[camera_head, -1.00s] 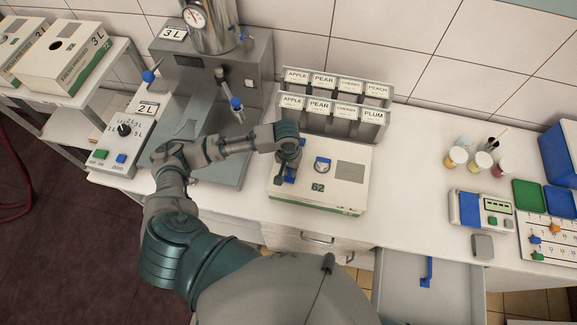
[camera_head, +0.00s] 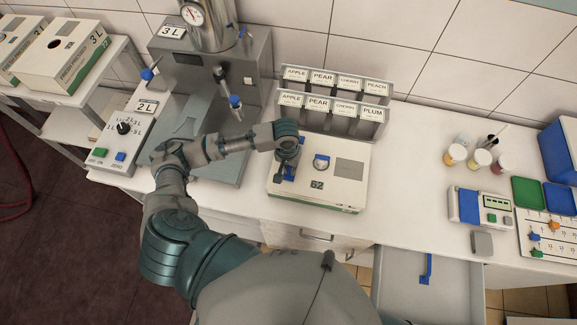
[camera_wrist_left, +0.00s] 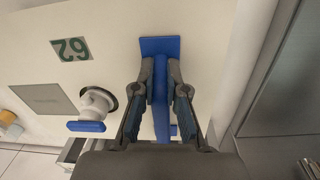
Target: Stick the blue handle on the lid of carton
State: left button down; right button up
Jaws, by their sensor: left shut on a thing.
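The carton (camera_head: 345,197), white with a green stripe and marked 62, lies on the counter. Its lid also shows in the left wrist view (camera_wrist_left: 45,20). A white spout with a blue lever (camera_head: 321,163) stands on the lid; it also shows in the left wrist view (camera_wrist_left: 96,105). My left gripper (camera_head: 285,172) is over the left part of the lid. In the left wrist view it (camera_wrist_left: 160,85) is shut on the blue handle (camera_wrist_left: 160,48), whose flat plate is against or just over the lid; I cannot tell which. My right gripper is not in view.
A rack of labelled flavour boxes (camera_head: 332,108) stands behind the carton. The filling machine (camera_head: 255,75) is to the left. An open drawer (camera_head: 400,285) below the counter holds another blue handle (camera_head: 427,268).

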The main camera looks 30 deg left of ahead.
pick_arm(q)
jog(key=shift+d, duration=0.15)
jog(key=shift+f, duration=0.1)
jog(key=c, duration=1.1)
grip_release()
jog(key=shift+c, duration=0.2)
jog(key=shift+a, duration=0.2)
jog(key=shift+r, duration=0.45)
notch_tip(320, 180, up, 18)
jog(key=shift+a, duration=0.4)
